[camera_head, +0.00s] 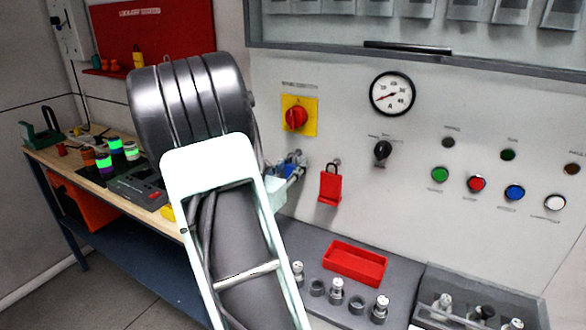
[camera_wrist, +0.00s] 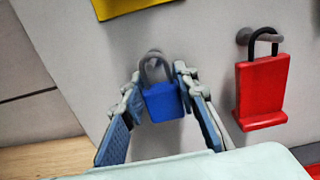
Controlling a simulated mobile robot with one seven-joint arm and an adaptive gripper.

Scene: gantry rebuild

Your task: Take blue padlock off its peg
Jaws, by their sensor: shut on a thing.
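The blue padlock (camera_wrist: 163,101) is in the middle of the wrist view, between the fingertips of my gripper (camera_wrist: 157,98). The fingers are shut on its body from the left and right. Its grey shackle stands upright around a peg (camera_wrist: 154,55) on the grey panel, so the padlock still hangs there. In the head view the blue padlock (camera_head: 292,163) is a small blue patch, mostly hidden by my gripper (camera_head: 290,168) and arm.
A red padlock (camera_wrist: 262,90) hangs on another peg close to the right; it also shows in the head view (camera_head: 330,186). A yellow plate with a red rotary switch (camera_head: 297,116) is above. A red tray (camera_head: 355,262) sits on the ledge below.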

